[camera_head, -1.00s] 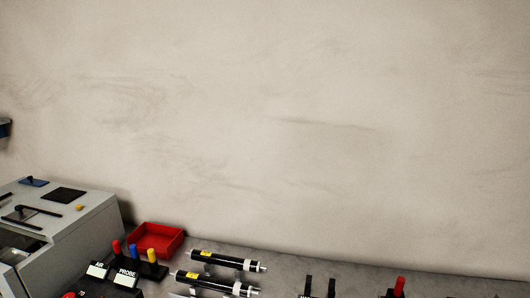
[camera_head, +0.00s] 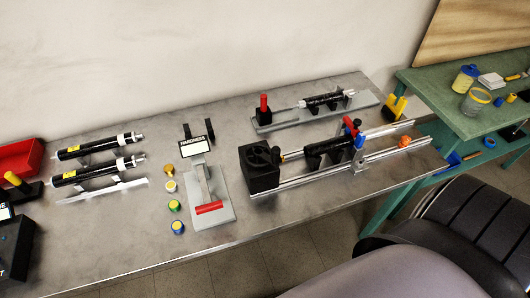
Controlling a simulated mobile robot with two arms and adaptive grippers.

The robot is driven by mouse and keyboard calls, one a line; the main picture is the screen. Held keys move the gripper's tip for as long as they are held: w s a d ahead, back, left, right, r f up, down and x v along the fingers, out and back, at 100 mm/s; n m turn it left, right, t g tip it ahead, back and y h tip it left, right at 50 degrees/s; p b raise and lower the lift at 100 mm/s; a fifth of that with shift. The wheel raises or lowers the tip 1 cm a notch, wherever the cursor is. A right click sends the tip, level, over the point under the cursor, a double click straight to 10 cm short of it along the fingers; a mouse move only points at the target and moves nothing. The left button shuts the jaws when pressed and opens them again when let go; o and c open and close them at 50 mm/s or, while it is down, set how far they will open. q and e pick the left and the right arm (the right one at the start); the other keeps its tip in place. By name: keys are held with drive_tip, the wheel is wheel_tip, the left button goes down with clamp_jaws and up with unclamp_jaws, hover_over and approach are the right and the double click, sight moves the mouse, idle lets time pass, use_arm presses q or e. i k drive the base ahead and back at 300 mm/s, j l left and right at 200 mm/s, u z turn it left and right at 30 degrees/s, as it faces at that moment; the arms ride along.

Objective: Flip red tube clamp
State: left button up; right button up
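A red part (camera_head: 351,124) stands up at the right end of a black tube (camera_head: 328,150) on a twin-rail fixture (camera_head: 290,184); it looks like a clamp handle, with a blue part (camera_head: 359,141) just in front of it. Another upright red handle (camera_head: 264,103) stands on a black block at the left end of a flat grey fixture behind, which also holds a black tube (camera_head: 322,101). I cannot tell for sure which red part is the tube clamp, or its exact state. Neither of my grippers is in view.
A hardness stand (camera_head: 215,196) with a red handle and several coloured caps (camera_head: 174,206) are left of the rails. Two black tubes (camera_head: 95,147) and a red bin (camera_head: 20,157) are farther left. A green table (camera_head: 440,98) stands right.

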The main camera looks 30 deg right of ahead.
sight(353, 126)
drive_tip(key=z, duration=1.75)
